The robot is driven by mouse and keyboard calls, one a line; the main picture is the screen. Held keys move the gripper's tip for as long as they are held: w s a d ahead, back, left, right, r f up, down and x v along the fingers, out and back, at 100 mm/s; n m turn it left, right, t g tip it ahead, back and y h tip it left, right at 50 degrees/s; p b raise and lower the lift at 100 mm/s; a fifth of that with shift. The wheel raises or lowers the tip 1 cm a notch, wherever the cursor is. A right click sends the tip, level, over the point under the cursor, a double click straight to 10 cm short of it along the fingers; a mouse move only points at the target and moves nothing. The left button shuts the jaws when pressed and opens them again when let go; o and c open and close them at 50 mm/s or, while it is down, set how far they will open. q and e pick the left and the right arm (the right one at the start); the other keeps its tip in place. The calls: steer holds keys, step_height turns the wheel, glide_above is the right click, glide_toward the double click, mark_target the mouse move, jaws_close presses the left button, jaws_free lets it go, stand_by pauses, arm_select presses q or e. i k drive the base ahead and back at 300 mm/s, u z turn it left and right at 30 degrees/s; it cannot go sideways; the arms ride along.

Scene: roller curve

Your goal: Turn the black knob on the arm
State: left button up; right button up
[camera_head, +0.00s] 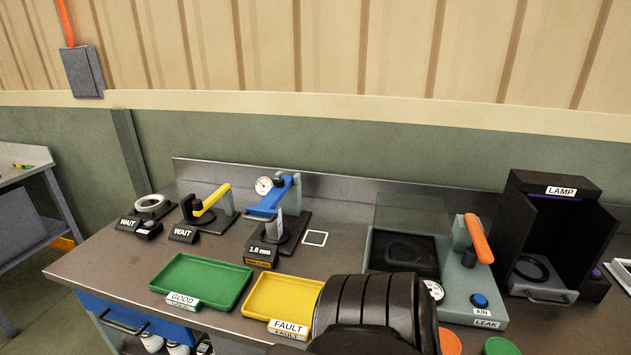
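A blue arm (271,197) on a dark gauge stand carries a small black knob (279,182) near its upper end, beside a round white dial (264,186). A yellow arm (211,200) on the stand to its left also has a small black part (197,206) at its lower end. An orange arm (478,239) rises from the grey-green leak fixture (468,284), with a dark cylinder beside it. I cannot tell which of these is the task's knob. Neither gripper shows. A black ribbed part at the bottom centre looks like mine and hides some bench.
A green GOOD tray (161,289) and yellow FAULT tray (254,307) lie empty at the front. A black LAMP box (511,220) stands right. A metal ring (152,203) sits far left.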

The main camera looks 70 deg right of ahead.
mark_target(279, 181)
steer(key=k, duration=0.25)
steer(key=z, duration=1.1)
steer(key=i, duration=0.4)
steer(key=u, duration=0.05)
